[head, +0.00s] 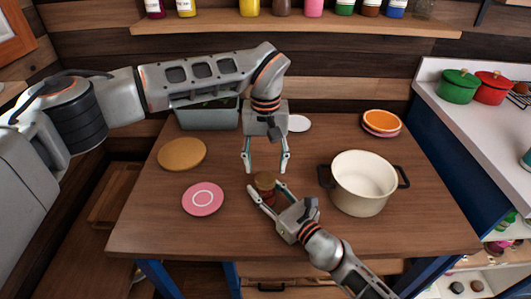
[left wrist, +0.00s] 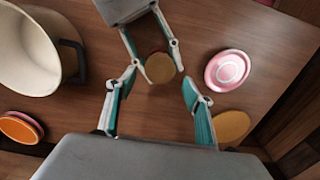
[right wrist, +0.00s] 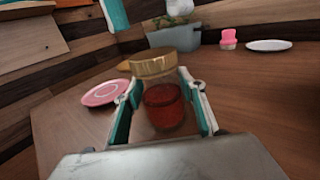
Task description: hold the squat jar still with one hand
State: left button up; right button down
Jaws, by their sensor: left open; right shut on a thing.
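The squat jar (right wrist: 163,105) stands upright on the wooden table, with a gold-brown lid and red contents behind clear walls. In the head view the jar (head: 265,182) is partly hidden by my right gripper. My right gripper (head: 264,193) is shut on the jar's sides, one finger on each side in the right wrist view. My left gripper (head: 266,170) is open and empty, pointing down above and just behind the jar. In the left wrist view the jar's round lid (left wrist: 160,68) shows beyond the open left fingers.
A cream pot (head: 363,184) with dark handles stands right of the jar. A pink plate (head: 203,199) and a round tan board (head: 182,154) lie to the left. A grey planter (head: 207,113), a white plate (head: 299,123) and stacked orange and pink plates (head: 382,121) are at the back.

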aim_at(266, 178)
pick_arm(q)
jog(key=shift+f, duration=2.15)
jog(key=c, duration=1.2)
jog(key=shift+o, duration=0.2)
